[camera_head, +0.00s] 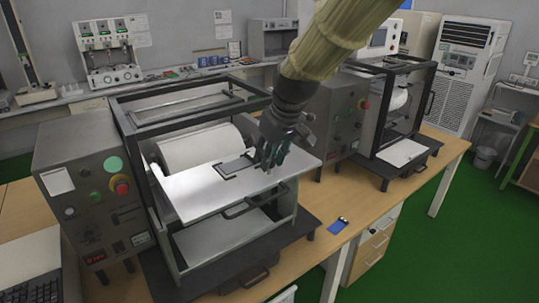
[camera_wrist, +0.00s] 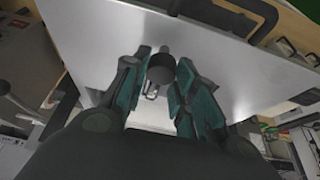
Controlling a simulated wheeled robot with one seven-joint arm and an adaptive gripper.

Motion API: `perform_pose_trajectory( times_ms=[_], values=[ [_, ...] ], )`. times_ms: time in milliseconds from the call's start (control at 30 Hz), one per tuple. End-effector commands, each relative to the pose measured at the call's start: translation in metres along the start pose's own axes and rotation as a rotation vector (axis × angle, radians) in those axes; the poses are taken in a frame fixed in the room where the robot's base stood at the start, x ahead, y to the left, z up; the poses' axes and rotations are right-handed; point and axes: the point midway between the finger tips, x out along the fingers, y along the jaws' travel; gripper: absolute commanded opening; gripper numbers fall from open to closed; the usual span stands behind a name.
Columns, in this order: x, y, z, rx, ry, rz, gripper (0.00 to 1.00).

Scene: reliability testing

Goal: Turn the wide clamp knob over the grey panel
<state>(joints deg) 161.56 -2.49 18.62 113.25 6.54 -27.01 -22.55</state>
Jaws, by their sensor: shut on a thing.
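The light grey panel (camera_head: 200,193) lies on the near machine, in front of its white roller. My gripper (camera_head: 270,165) comes down from above onto the panel's right part. In the wrist view, a dark round knob (camera_wrist: 160,68) stands between the teal-lined fingers of my gripper (camera_wrist: 158,78), with the panel (camera_wrist: 225,75) below it. The gripper is shut on the knob. In the head view the knob is hidden behind the fingers. A dark rectangular clamp frame (camera_head: 232,168) lies on the panel left of the gripper.
A black frame (camera_head: 185,98) rises around the near machine. A control box with a red button (camera_head: 121,186) stands at its left. A second similar machine (camera_head: 400,120) stands to the right.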

Motion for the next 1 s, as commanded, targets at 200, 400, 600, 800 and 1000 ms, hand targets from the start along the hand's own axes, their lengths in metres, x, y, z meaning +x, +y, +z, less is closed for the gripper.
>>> perform_pose_trajectory(
  times_ms=[200,400,600,800,1000],
  values=[
    [0.003,-0.001,0.004,0.0,-0.01,-0.003,0.31],
    [0.002,-0.001,0.003,0.0,-0.006,-0.002,0.49],
    [0.001,-0.001,0.001,-0.001,-0.003,-0.002,0.49],
    [-0.013,0.0,0.0,-0.001,0.001,-0.001,0.49],
    [-0.046,0.0,0.0,-0.001,0.0,0.0,0.49]
  ],
)
